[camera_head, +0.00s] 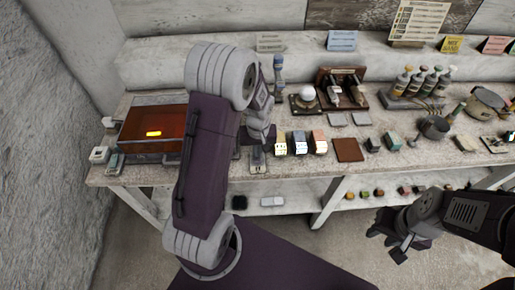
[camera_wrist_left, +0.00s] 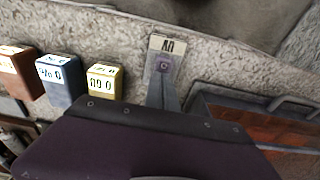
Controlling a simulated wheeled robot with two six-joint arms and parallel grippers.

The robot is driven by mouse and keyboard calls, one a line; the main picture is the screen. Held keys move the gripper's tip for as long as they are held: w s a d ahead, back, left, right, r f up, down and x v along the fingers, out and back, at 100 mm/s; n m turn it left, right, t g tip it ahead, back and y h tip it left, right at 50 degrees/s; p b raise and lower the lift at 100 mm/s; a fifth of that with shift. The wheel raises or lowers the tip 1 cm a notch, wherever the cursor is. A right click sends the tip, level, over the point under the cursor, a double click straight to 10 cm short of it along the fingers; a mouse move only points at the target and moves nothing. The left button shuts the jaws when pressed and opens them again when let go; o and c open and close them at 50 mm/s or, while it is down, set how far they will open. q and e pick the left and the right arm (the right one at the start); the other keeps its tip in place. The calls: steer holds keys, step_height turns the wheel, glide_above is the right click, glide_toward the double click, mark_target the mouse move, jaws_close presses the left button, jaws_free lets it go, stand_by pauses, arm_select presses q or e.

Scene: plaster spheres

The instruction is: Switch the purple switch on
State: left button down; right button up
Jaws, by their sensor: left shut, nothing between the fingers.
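In the head view the grey plate (camera_head: 257,161) stands at the table's front edge, left of the yellow block. My left gripper (camera_head: 259,136) is shut and empty, close above and behind this plate. Whether it touches the switch cannot be told, as the hand and arm cover part of the area. My right gripper (camera_head: 386,244) looks open and empty, low in front of the table.
Yellow (camera_head: 280,144), blue (camera_head: 299,143) and orange (camera_head: 319,142) blocks stand just right of the plate. An orange-lidded box (camera_head: 150,117) is to the left. A white sphere (camera_head: 307,92) on a stand is behind. A brown square (camera_head: 348,150) lies right of the blocks.

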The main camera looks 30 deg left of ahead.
arm_select(q)
steer(key=shift+s+d+r, duration=0.1)
steer(key=shift+s, duration=0.15)
steer(key=r+p, duration=0.3)
steer(key=w+r+p, duration=0.1)
steer(key=r+p, duration=0.1)
steer(key=shift+a+r, duration=0.2)
steer(key=shift+a, duration=0.05)
step_height(320, 180, up, 8)
steer(key=w, duration=0.1)
steer(key=shift+a+r+b, duration=0.2)
steer(key=shift+a+b, duration=0.15)
steer(key=shift+w+d, duration=0.1)
